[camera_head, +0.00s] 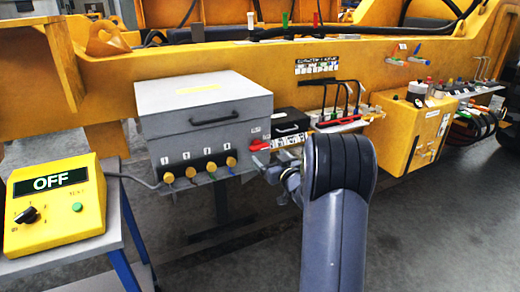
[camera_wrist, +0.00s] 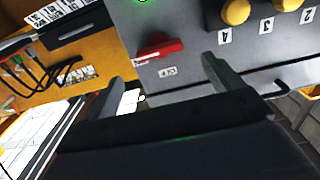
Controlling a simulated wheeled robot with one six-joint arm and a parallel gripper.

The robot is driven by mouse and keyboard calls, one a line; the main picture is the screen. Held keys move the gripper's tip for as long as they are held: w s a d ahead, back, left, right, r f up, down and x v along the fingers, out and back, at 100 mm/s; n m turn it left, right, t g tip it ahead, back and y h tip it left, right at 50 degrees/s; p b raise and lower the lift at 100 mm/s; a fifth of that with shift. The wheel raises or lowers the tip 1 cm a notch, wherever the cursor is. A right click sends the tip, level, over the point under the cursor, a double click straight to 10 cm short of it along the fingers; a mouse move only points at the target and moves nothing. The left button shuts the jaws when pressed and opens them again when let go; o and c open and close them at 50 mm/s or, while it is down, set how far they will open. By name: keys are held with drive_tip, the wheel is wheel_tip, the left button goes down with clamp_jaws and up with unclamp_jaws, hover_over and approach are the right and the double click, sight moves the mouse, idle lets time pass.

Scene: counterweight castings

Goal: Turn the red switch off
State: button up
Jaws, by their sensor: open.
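The red switch (camera_wrist: 160,48) is a red lever handle on the right-hand grey face of a box, seen upside down in the wrist view. In the head view the red switch (camera_head: 260,146) shows at the right end of the grey box, just above my gripper (camera_head: 272,168). In the wrist view my gripper (camera_wrist: 164,76) is open. Its two fingers lie apart to the left and right of the switch, with the lever ahead of the gap. No touch is visible, and part of the gripper is hidden behind my arm in the head view.
The grey box (camera_head: 205,105) has yellow knobs (camera_head: 210,167) numbered along its front. Cables (camera_head: 345,98) and a black case (camera_head: 290,122) sit to its right. A yellow control box (camera_head: 55,205) reading OFF stands on a table at the left. Yellow beams run behind.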

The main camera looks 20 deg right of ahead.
sight(261, 149)
drive_tip(key=w, duration=0.7)
drive_tip(key=shift+a+p, duration=0.1)
drive_tip(key=shift+p, duration=0.3)
drive_tip(key=shift+s, duration=0.1)
drive_tip(key=c, duration=1)
